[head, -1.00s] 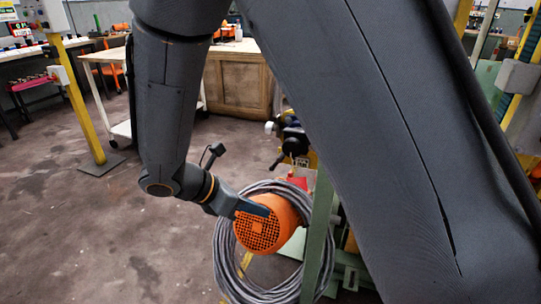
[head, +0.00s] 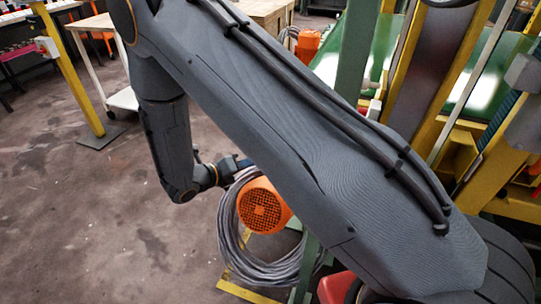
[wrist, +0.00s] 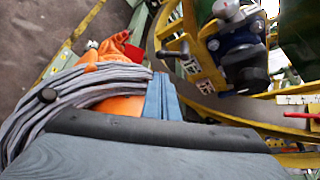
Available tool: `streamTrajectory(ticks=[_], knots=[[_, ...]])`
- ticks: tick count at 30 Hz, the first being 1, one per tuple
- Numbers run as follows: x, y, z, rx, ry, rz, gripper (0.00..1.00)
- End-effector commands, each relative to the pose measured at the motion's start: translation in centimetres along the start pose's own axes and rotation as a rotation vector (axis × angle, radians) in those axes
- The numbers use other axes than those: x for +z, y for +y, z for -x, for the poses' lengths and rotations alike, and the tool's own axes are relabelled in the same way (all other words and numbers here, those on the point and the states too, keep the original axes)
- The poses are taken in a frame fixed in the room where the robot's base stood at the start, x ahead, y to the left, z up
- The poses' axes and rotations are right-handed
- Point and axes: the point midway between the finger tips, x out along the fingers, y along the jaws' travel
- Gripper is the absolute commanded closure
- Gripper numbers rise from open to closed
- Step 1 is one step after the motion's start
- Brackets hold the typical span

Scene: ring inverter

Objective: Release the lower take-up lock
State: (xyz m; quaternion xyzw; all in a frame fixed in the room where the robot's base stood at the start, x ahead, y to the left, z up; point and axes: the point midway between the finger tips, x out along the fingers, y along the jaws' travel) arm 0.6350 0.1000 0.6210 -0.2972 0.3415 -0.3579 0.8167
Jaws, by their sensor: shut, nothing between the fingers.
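My gripper (head: 244,163) is at the upper edge of a grey cable coil (head: 229,222) around an orange drum with a grille (head: 264,208). In the wrist view its blue fingers (wrist: 161,92) are shut together and empty, in front of the orange drum (wrist: 117,105) and beside the coil (wrist: 58,98). Beyond the fingers is a dark mechanism (wrist: 238,48) with a black handle (wrist: 172,50) on a yellow bracket. A red lever-like part (wrist: 302,115) shows at the right edge. I cannot tell which part is the lower take-up lock.
Green posts (head: 355,60) and yellow frame rails (head: 455,75) stand close on the right. My arm hides much of the middle. The floor (head: 90,210) on the left is clear.

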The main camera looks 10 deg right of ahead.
Motion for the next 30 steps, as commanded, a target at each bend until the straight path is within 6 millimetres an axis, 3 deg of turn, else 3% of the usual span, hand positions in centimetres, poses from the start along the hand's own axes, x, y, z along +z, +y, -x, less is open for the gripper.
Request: streamTrajectory(ticks=[5,21,30], knots=[[0.0,0.0,-1.0,-0.001,0.002,-0.001,1.0],[0.0,0.1,-8.9,0.001,-0.001,-0.001,1.0],[0.1,0.1,-9.8,0.003,-0.003,0.0,1.0]])
